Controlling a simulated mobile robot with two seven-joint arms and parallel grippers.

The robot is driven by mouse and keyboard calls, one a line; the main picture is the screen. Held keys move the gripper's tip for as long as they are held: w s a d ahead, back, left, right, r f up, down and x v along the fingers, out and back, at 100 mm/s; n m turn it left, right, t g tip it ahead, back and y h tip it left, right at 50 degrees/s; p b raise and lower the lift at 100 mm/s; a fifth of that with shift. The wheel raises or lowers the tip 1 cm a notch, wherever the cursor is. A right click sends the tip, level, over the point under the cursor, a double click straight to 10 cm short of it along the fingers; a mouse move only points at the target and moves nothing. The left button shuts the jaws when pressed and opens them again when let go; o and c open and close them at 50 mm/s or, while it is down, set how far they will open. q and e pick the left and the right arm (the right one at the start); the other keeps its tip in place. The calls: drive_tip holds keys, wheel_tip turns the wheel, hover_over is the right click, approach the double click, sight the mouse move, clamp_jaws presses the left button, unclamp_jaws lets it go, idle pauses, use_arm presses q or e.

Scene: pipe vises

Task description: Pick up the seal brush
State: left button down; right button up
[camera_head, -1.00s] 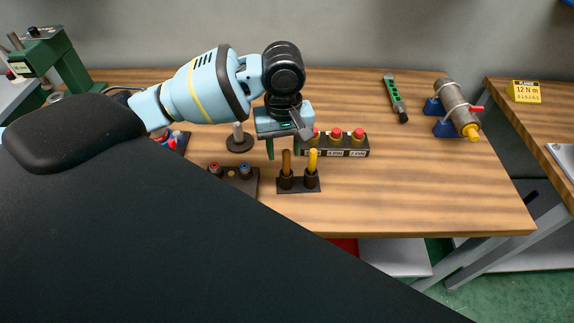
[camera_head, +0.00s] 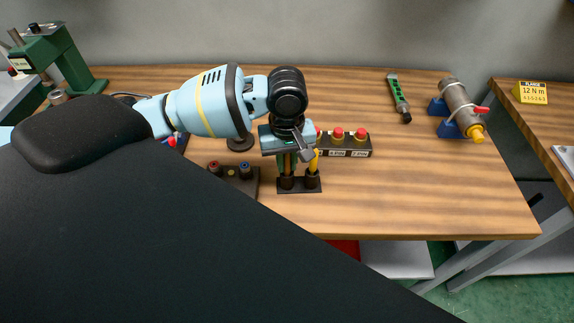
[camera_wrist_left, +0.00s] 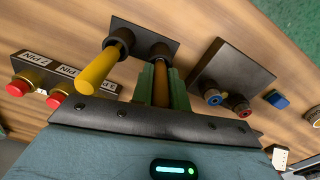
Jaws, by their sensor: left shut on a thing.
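Two upright handles, one brown (camera_wrist_left: 161,84) and one yellow (camera_wrist_left: 99,72), stand in black sockets on a small dark holder (camera_head: 299,187). No label shows which is the seal brush. My left gripper (camera_head: 287,166) is shut on the brown handle, its green fingers on either side of it in the left wrist view (camera_wrist_left: 161,92). The handle still stands in its socket. In the head view the fingers mostly hide it. The yellow handle (camera_head: 314,162) stands just right of the gripper, free of it. My right gripper is not in view.
A labelled block with red knobs (camera_head: 345,143) stands close behind and to the right. A dark plate with red and blue knobs (camera_head: 232,178) is at the left. A green tool (camera_head: 398,97) and a clamped pipe (camera_head: 458,105) lie farther right. The table's right front is clear.

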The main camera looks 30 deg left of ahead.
use_arm(q)
wheel_tip(320, 180, up, 10)
drive_tip(key=shift+r+p, duration=0.1)
drive_tip(key=shift+p, duration=0.6)
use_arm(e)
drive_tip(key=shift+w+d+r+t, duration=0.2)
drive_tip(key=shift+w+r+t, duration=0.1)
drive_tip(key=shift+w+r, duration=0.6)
